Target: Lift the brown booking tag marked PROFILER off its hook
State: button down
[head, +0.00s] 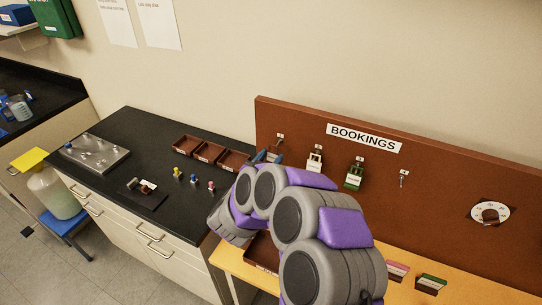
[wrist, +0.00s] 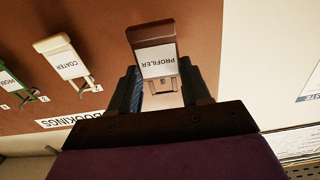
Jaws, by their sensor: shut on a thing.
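The brown tag marked PROFILER (wrist: 154,34) is upside down in the wrist view, with its white label facing me. My gripper (wrist: 163,88) is shut on the tag's end, one dark finger on each side of it. In the head view my gripper (head: 268,157) is at the left part of the brown BOOKINGS board (head: 450,155), just below the leftmost hook (head: 279,138). The tag is mostly hidden there by my arm. I cannot tell whether the tag still hangs on the hook.
A white COATER tag (wrist: 62,58) and a green tag (head: 354,175) hang beside it. A bare hook (head: 403,178) is further right. Brown trays (head: 204,152) stand on the black bench at left.

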jog(key=shift+p+v, duration=0.35)
jog(key=shift+v, duration=2.25)
